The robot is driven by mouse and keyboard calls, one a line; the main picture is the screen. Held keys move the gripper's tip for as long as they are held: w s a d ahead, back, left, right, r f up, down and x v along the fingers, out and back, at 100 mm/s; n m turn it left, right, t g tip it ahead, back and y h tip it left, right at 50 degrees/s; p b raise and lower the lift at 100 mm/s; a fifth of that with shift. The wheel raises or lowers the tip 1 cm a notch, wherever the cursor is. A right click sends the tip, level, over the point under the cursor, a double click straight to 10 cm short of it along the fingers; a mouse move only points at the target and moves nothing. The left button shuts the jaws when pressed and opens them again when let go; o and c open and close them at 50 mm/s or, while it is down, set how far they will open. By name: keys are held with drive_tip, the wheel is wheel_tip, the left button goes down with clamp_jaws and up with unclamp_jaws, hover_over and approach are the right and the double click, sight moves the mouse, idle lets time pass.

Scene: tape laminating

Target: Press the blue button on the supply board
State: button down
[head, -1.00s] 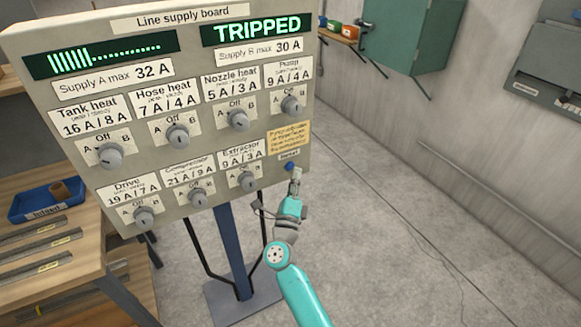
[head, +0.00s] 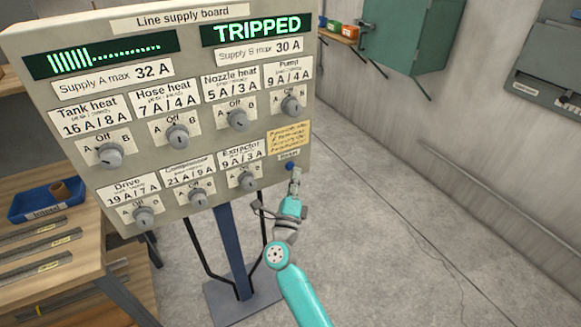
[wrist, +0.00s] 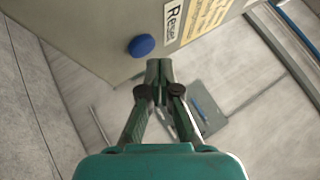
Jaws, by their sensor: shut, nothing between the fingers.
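The supply board (head: 215,60) is a grey panel on a blue post, with rows of knobs. Its right display reads TRIPPED. The blue button (head: 290,167) sits at the board's lower right, under a yellow note. In the wrist view the round blue button (wrist: 142,46) stands out from the panel beside a label reading Reset. My gripper (head: 295,178) is shut and empty, just below the button in the head view. In the wrist view my gripper's closed tips (wrist: 158,66) are below and right of the button, apart from it in the picture; the depth between them is unclear.
A wooden bench (head: 85,255) with a blue tray (head: 45,200) and metal strips stands at the left. A green cabinet (head: 405,35) and a grey box (head: 550,60) hang on the back wall. The floor to the right is clear.

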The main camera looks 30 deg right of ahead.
drive_tip(key=shift+w, duration=0.1)
drive_tip(key=shift+w, duration=0.3)
drive_tip(key=shift+w, duration=0.45)
idle(0.7)
drive_tip(key=shift+s, duration=0.9)
drive_tip(key=shift+s, duration=2.5)
